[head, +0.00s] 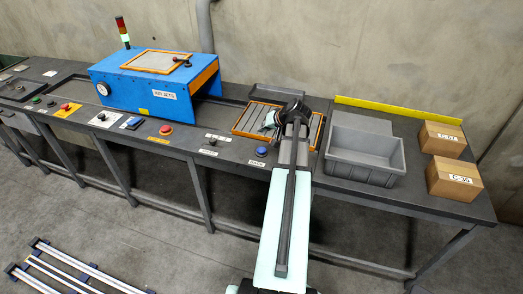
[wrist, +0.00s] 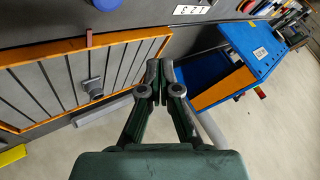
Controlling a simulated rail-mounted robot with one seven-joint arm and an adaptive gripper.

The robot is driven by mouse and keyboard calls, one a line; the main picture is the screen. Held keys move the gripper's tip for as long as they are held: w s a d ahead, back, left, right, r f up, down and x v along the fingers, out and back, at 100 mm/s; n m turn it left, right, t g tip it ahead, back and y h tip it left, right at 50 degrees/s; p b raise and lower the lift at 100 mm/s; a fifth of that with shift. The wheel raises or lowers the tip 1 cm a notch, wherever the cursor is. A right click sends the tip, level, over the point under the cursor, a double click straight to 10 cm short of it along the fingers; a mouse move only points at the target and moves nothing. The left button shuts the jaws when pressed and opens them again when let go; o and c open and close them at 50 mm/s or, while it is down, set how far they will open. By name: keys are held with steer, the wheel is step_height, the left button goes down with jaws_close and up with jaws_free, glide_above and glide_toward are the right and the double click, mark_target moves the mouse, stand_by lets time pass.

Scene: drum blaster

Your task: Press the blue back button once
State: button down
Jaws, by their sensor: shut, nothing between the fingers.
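The blue back button (head: 261,151) sits on the front edge of the grey bench, just above a white label reading BACK (head: 257,164). It is just left of my arm in the head view. My gripper (wrist: 160,72) is shut and empty, fingertips together. In the head view my gripper (head: 269,121) is over the orange-framed slatted tray (head: 238,131), behind the button and apart from it. The tray also shows in the wrist view (wrist: 48,124).
A blue machine (head: 135,85) with a signal tower stands to the left. A red button (head: 166,130) and other controls line the front edge. A grey bin (head: 362,178) and two cardboard boxes (head: 441,141) (head: 453,181) are to the right.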

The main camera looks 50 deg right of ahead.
steer(key=b, duration=0.3)
glide_above(263, 150)
step_height(263, 150, down, 6)
steer(key=shift+w+d+f, duration=0.1)
steer(key=shift+f, duration=0.1)
steer(key=shift+f+b, duration=0.55)
steer(key=shift+f, duration=0.25)
steer(key=shift+f, duration=0.1)
stand_by(0.5)
steer(key=shift+f+b, duration=0.35)
steer(key=shift+b, duration=0.05)
